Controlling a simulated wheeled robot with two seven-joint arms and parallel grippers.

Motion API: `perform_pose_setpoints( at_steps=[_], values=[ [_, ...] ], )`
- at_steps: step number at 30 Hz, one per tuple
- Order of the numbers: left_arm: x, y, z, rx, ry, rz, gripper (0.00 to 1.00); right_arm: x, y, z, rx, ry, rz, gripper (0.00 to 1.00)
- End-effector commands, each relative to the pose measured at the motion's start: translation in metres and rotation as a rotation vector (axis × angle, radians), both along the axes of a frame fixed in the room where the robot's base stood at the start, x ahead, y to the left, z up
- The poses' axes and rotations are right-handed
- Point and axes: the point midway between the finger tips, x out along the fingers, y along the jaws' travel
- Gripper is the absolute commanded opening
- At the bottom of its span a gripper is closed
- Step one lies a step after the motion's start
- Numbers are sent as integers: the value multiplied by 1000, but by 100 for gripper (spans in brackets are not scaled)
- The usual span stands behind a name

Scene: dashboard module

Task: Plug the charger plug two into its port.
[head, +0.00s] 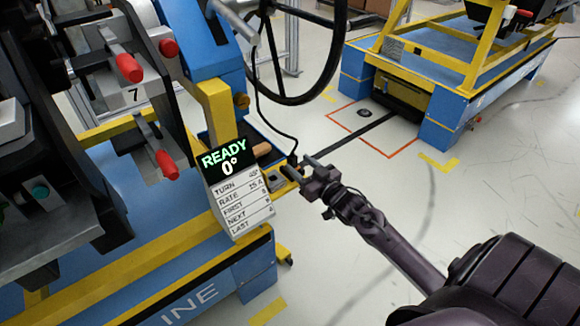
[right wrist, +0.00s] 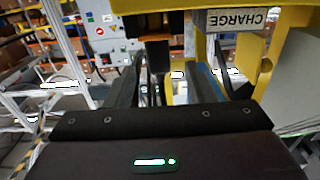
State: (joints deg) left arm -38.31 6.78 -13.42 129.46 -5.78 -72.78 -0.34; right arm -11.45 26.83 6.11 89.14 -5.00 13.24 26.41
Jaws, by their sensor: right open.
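My right gripper (head: 300,168) is at the yellow frame just right of the status board in the head view. In the right wrist view its two dark fingers (right wrist: 165,88) stand apart, so it is open. A thin black cable (head: 259,95) hangs past the steering wheel and ends in a small dark piece (head: 293,158), perhaps the charger plug, close by the fingertips. Whether they touch cannot be told. A CHARGE sign (right wrist: 241,18) shows upside down on a yellow panel in the wrist view. I cannot make out the port. My left gripper is out of view.
The status board (head: 238,190) reads READY 0° beside the gripper. A black steering wheel (head: 298,55) stands behind. Red-handled clamps (head: 128,67) and the blue and yellow line frame (head: 180,262) fill the left. Open floor (head: 330,240) lies to the right, with another cart (head: 450,75) beyond.

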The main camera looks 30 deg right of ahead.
Motion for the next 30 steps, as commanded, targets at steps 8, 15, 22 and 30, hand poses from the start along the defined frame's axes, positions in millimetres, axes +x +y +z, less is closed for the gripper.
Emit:
perform_pose_setpoints(
  at_steps=[8,15,22,30],
  values=[
    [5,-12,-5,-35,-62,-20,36,38,2,-1,0,0,-1,49],
    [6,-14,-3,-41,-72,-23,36,43,3,0,0,3,-1,49],
    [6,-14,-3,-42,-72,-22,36,43,3,0,0,2,-1,28],
    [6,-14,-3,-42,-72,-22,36,43,3,0,-1,1,-1,0]
  ],
)
